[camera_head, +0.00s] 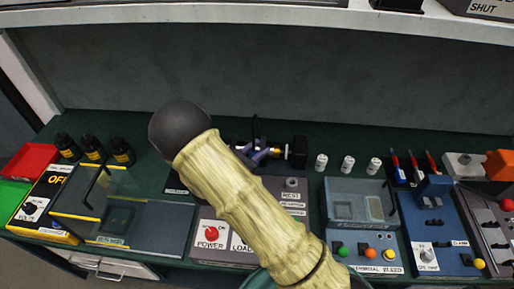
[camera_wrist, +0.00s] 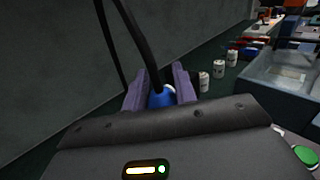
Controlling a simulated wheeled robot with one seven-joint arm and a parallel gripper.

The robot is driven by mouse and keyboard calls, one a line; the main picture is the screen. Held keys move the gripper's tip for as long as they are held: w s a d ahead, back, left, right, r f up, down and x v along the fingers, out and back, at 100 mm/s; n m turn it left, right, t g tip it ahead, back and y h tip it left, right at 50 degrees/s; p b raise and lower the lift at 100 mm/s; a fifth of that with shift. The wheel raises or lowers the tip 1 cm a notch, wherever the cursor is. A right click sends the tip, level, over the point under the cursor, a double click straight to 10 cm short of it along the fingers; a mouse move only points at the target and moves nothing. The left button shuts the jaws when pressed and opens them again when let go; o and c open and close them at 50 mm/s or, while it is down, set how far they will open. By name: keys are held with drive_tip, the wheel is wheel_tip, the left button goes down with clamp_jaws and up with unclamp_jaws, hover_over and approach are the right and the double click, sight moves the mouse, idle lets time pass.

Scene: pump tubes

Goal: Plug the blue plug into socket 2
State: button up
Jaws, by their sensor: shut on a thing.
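The blue plug (camera_wrist: 160,97) shows in the wrist view, between the two purple fingers of my gripper (camera_wrist: 159,88). The fingers are shut on it. A thick black cable (camera_wrist: 138,40) rises from beside the plug towards the top of the picture. In the head view my gripper (camera_head: 262,154) is above the back of the bench, behind the grey box with the red power knob, and my arm partly hides it. The plug is too small there to make out. I cannot pick out socket 2 or its number in either view.
Several white cylinders (camera_head: 347,164) stand right of my gripper. A clear-lidded box (camera_head: 360,204) is in front of them. The grey box (camera_head: 285,187) with the red knob (camera_head: 211,234) is partly behind my arm. Black bottles (camera_head: 93,149) stand left. A grey wall closes the back.

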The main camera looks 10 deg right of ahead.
drive_tip(key=shift+f+b, duration=2)
drive_tip(key=shift+f, duration=0.9)
drive_tip(key=shift+a, duration=0.1)
drive_tip(key=shift+s, duration=0.2)
drive_tip(key=shift+w+f, duration=0.15)
drive_tip(key=shift+f, duration=0.4)
drive_tip(key=shift+f+b, duration=1.05)
drive_tip(key=shift+f, duration=0.35)
